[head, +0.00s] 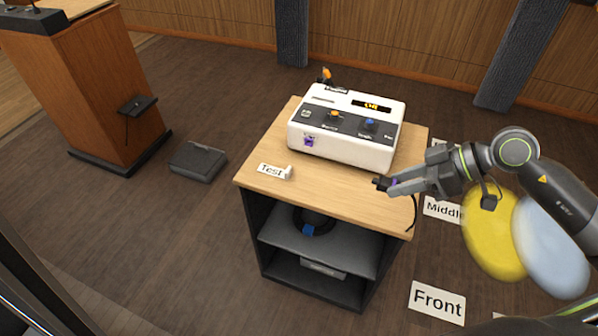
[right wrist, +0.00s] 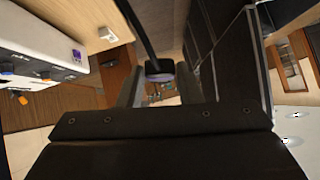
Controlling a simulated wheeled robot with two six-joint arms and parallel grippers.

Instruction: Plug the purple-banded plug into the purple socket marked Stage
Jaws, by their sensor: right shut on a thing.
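The purple-banded plug (head: 381,183) is black and sits at the tips of my right gripper (head: 391,186), which is shut on it above the right part of the wooden table top. A purple band shows at the fingers, and a black cable hangs from it. In the right wrist view the plug (right wrist: 159,70) shows between the two fingers. The purple socket (head: 309,140) is on the front face of the white control box (head: 342,147), to the left of the plug and apart from it. It also shows in the right wrist view (right wrist: 77,55). My left gripper is not in view.
A coiled cable with a blue part (head: 308,230) lies on the shelf below. A lectern (head: 90,90) stands left. Floor cards (head: 438,301) lie at right.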

